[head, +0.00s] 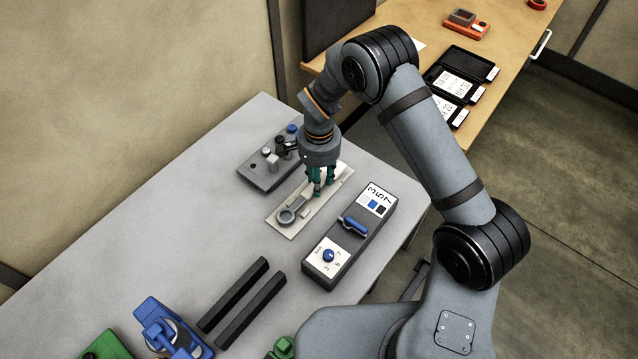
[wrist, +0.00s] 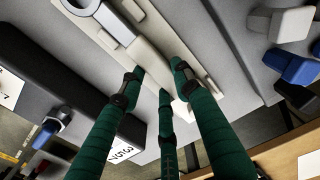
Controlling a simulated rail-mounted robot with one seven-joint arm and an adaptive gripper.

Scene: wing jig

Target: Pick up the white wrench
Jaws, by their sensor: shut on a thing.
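The white wrench (head: 299,204) looks pale grey and lies along a long beige holder (head: 284,230) on the grey table. Its ring end points toward the lower left in the head view. In the wrist view, its shank (wrist: 113,24) runs from the upper left toward my fingers. My gripper (head: 322,190) points down over the wrench's far part, its green fingers closed on it. The fingers also show in the wrist view (wrist: 163,82). They hide the gripped part, and I cannot tell whether the wrench is clear of the holder.
A dark grey box (head: 378,228) with a blue handle and dial stands close on the right. A grey fixture (head: 261,174) with knobs stands close on the left. Black bars (head: 234,296) and a blue vise (head: 166,331) are nearer. Bare table lies left.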

